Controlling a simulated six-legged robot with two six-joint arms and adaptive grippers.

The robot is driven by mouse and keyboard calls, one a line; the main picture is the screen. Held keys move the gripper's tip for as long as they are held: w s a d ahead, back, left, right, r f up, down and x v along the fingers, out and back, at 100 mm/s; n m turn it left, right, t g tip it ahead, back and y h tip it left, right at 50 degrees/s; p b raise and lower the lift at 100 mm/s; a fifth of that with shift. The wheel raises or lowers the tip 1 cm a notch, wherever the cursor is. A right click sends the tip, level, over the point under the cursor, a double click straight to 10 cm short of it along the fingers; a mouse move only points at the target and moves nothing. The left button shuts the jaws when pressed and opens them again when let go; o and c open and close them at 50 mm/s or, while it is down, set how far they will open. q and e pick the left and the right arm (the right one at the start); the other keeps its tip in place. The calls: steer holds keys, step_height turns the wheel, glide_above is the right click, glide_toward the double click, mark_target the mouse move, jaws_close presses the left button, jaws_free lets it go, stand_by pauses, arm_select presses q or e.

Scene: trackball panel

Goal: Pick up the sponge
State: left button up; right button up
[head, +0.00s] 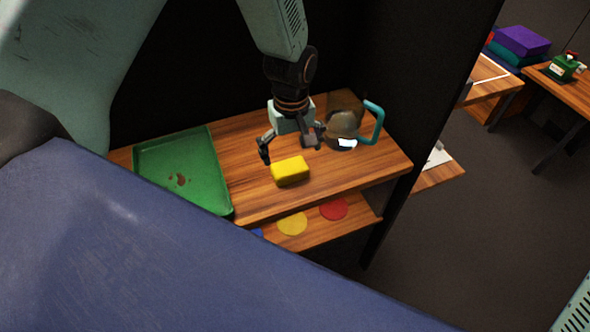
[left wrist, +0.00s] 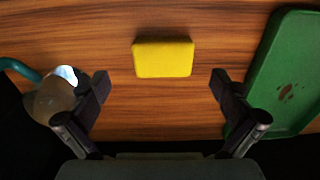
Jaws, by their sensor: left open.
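The yellow sponge (head: 290,171) lies flat on the wooden shelf, right of the green tray. It also shows in the left wrist view (left wrist: 163,58), centred between and beyond my fingertips. My left gripper (head: 291,149) is open and empty just behind and above the sponge, with its fingers spread apart. In the left wrist view my left gripper (left wrist: 161,86) shows both fingers, neither touching the sponge. My right gripper is not in view.
The green tray (head: 152,152) with brown stains stands left of the sponge. A glass pot (head: 342,124) with a teal handle stands close to the right finger. Dark panels enclose the shelf. A lower shelf (head: 312,222) has coloured discs.

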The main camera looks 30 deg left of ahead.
mark_target(289, 166)
arm_select(q)
steer(key=f, duration=0.2)
steer(key=a+f, duration=0.1)
steer(key=f, duration=0.2)
steer(key=shift+a+f, duration=0.1)
steer(key=shift+f, duration=0.25)
steer(key=shift+d, duration=0.35)
steer(key=shift+a+f, duration=0.1)
steer(key=shift+a, duration=0.2)
steer(key=shift+c, duration=1.2)
steer(key=shift+d, duration=0.2)
steer(key=c, duration=0.4)
steer(key=shift+c, duration=0.7)
steer(key=shift+a, duration=0.1)
step_height(289, 166, up, 10)
steer(key=shift+p, duration=0.35)
